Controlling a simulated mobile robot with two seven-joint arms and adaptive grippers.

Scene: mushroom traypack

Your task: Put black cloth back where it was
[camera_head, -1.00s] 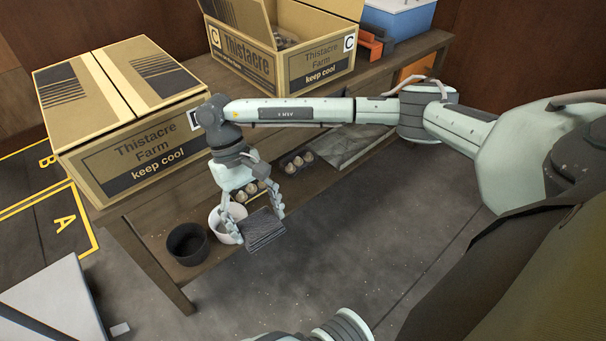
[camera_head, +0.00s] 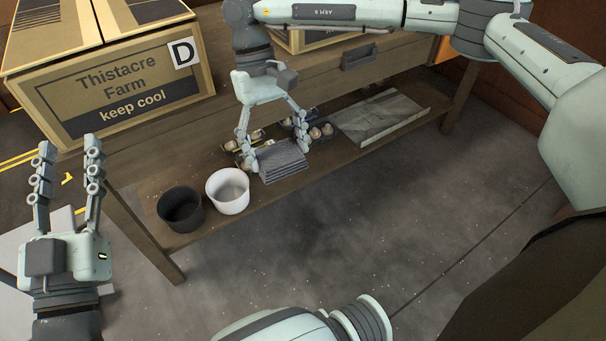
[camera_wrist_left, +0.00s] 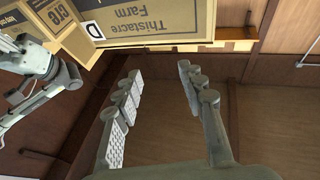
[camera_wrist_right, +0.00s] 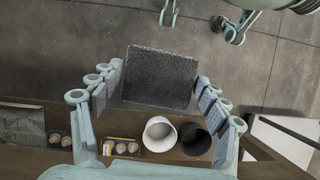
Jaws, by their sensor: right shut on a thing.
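The black cloth (camera_head: 281,161) looks like a flat, dark grey folded square. My right gripper (camera_head: 277,150) is shut on it, with one finger at each side edge. The right wrist view shows the cloth (camera_wrist_right: 160,78) spanning the gap between the fingers, with floor behind it. In the head view it overlaps the front of the lower shelf (camera_head: 240,205), right of the white bowl (camera_head: 228,190); I cannot tell whether it touches the shelf. My left gripper (camera_head: 68,150) is open and empty at the left, away from the shelf; its fingers also show apart in the left wrist view (camera_wrist_left: 158,72).
A black bowl (camera_head: 180,207) stands left of the white one. Mushroom punnets (camera_head: 320,131) and a grey flat sheet (camera_head: 380,117) lie further along the shelf. A cardboard box (camera_head: 130,85) marked D sits on the tabletop. The floor (camera_head: 400,210) in front is clear.

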